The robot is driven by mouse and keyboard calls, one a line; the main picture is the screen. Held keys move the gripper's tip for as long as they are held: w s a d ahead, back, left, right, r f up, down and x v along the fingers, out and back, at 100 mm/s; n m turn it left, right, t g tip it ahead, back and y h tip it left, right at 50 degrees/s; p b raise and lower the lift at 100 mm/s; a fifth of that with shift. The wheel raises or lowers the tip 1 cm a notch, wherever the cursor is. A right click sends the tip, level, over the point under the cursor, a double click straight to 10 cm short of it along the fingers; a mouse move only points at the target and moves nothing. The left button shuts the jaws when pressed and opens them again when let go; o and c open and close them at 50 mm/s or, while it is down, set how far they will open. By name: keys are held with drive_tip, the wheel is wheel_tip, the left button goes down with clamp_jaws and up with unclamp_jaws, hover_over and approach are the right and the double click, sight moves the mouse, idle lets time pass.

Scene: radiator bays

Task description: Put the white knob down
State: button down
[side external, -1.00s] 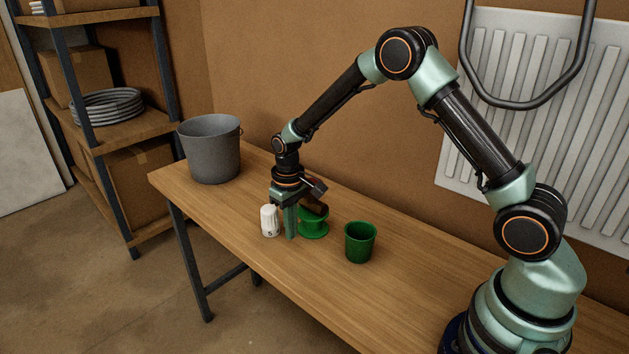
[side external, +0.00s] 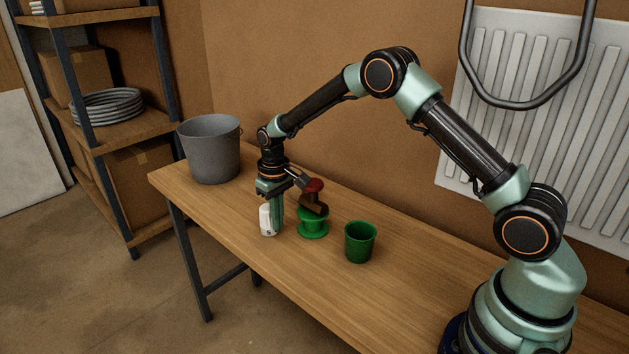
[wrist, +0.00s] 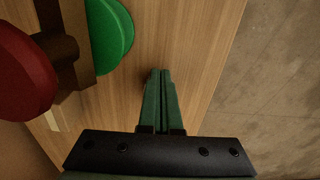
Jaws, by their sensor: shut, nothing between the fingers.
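The white knob (side external: 266,221) stands upright on the wooden workbench in the side view. My gripper (side external: 278,229) points down close against the knob's right side, its green fingers partly overlapping it in the picture. I cannot tell whether they touch. In the wrist view the two fingers (wrist: 160,73) are together with nothing between them. The knob does not show in the wrist view.
A green flanged piece (side external: 313,225) stands right of my gripper, with a red-and-brown object (side external: 315,187) above it. A green cup (side external: 360,242) is further right. A grey bucket (side external: 210,150) stands at the bench's far left. The bench front (side external: 330,290) is clear.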

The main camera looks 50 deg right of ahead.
sight(261, 208)
drive_tip(key=shift+w, duration=3.25)
drive_tip(key=shift+s, duration=0.15)
drive_tip(key=shift+s, duration=1.85)
wheel_tip(261, 208, up, 10)
drive_tip(key=shift+r, duration=0.2)
drive_tip(key=s+r+t, duration=0.3)
drive_tip(key=s+r, duration=0.7)
drive_tip(key=r, duration=0.2)
drive_tip(key=s+t, duration=0.2)
drive_tip(key=s, duration=1.3)
drive_tip(key=shift+s+t, duration=0.15)
drive_tip(key=shift+t, duration=0.15)
